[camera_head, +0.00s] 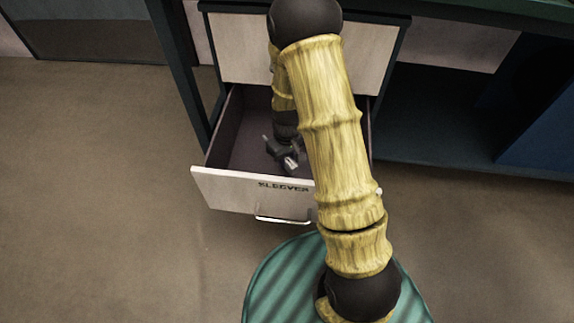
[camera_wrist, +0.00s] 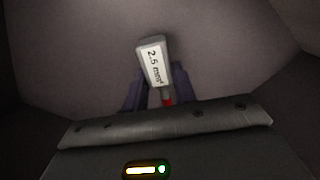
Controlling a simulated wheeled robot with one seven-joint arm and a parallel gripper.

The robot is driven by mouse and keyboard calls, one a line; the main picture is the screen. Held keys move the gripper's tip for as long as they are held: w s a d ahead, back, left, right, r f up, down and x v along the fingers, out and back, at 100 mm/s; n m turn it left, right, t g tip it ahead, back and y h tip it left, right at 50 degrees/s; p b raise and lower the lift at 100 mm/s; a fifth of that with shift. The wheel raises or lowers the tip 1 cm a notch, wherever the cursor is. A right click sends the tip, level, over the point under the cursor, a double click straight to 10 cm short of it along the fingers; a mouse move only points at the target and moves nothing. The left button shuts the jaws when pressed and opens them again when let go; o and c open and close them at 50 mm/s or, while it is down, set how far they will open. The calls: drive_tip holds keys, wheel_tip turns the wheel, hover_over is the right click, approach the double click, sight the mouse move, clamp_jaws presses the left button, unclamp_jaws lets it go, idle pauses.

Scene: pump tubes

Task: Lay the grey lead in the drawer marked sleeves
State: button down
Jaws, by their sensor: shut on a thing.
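The drawer marked sleeves (camera_head: 222,188) is pulled open below a closed drawer, with its label on the front. My gripper (camera_head: 284,155) is inside the drawer's opening, pointing down, partly hidden by my arm in the head view. In the wrist view my gripper (camera_wrist: 161,97) is shut on the grey lead (camera_wrist: 142,47). The lead shows a grey end with a white tag reading 2.5 mm² and a small red part between the fingers. The drawer's bare interior fills the background there. I cannot tell whether the lead touches the drawer floor.
A closed pale drawer front (camera_head: 242,48) sits directly above the open one. A dark cabinet frame (camera_head: 187,75) stands at the left, and a dark shelf (camera_head: 440,165) and a blue panel (camera_head: 540,140) are at the right. The brown floor (camera_head: 90,200) at the left is clear.

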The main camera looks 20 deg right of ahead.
drive_tip(key=shift+f+b, duration=1.05)
drive_tip(key=shift+f, duration=0.75)
drive_tip(key=shift+f, duration=0.1)
drive_tip(key=c, duration=1.1)
unclamp_jaws()
wheel_tip(320, 180, up, 12)
drive_tip(key=p, duration=0.8)
